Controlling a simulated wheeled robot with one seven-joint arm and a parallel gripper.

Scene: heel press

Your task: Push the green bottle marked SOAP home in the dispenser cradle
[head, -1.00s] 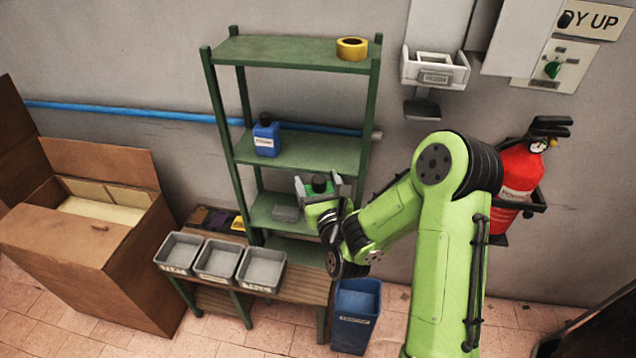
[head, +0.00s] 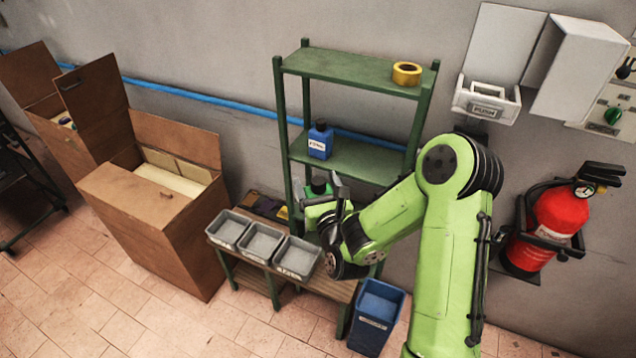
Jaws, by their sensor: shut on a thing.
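The green bottle (head: 313,196) with a dark cap is held in my gripper (head: 328,191), in front of the green shelf rack. Its label is not readable, and the gripper hides much of it. The dispenser cradle (head: 487,109) is a white open-topped bracket on the wall, up and to the right of the gripper. It looks empty. Its white cover (head: 580,72) hangs open to the right. The gripper is well apart from the cradle.
The green rack (head: 345,68) holds yellow tape (head: 407,73) and a blue bottle (head: 320,141). A bench with grey trays (head: 297,259) and a blue bin (head: 376,318) stand below. A red extinguisher (head: 560,215) hangs at the right. Cardboard-brown boxes (head: 165,205) stand left.

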